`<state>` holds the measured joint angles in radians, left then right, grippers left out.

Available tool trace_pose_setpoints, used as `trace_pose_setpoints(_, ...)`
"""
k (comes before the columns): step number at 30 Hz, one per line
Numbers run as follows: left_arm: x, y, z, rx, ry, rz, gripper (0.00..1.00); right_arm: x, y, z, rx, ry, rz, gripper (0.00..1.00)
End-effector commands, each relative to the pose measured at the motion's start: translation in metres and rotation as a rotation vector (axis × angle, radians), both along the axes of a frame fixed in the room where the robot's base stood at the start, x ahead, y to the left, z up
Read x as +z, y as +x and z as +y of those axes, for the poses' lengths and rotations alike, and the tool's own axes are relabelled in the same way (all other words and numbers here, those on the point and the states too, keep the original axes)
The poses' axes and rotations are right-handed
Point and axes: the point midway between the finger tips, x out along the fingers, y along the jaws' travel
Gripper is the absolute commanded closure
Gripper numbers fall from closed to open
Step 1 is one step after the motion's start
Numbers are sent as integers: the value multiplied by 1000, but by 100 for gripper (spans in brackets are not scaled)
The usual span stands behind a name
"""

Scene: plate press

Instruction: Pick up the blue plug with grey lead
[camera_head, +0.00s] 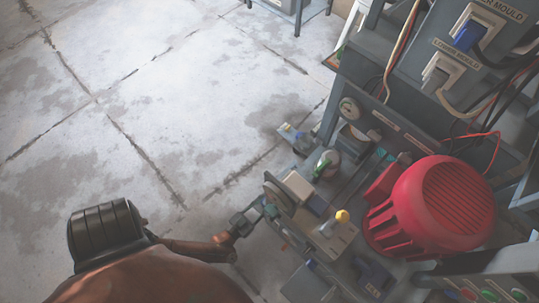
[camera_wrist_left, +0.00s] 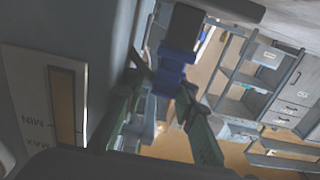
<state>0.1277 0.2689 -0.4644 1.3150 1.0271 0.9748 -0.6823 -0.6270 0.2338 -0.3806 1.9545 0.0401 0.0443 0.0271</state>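In the left wrist view, a blue piece (camera_wrist_left: 172,72) lies at or between the tips of my left gripper (camera_wrist_left: 165,88), with a dark block above it. Whether the fingers touch it is unclear. A paler blue-grey piece shows lower, between the fingers. In the head view my left arm reaches in from the bottom left, and its small gripper end (camera_head: 245,220) is at the press's near left side. A blue plug (camera_head: 468,36) sits in a white socket on the upper cabinet; its lead looks dark. My right gripper is out of view.
A red motor (camera_head: 428,208) stands on the machine bench, with a gauge and yellow-knobbed lever beside it. A grey plug (camera_head: 437,72) sits below the blue one, among loose cables. A MIN/MAX panel (camera_wrist_left: 60,105) is close on the left in the wrist view. Floor at left is clear.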

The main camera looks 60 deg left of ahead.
Motion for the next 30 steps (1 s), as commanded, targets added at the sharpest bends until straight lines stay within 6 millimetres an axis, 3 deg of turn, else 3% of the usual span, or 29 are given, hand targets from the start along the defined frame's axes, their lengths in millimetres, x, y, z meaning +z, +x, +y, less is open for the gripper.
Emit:
trace_pose_setpoints(6, 0, -4, 7, 12, 1, 0, 74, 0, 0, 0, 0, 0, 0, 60)
trace_pose_setpoints(18, 0, -5, 8, 13, 1, 0, 100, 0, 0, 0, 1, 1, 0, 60)
trace_pose_setpoints(30, 2, -3, 6, 11, 1, -1, 100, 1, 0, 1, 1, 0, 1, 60)
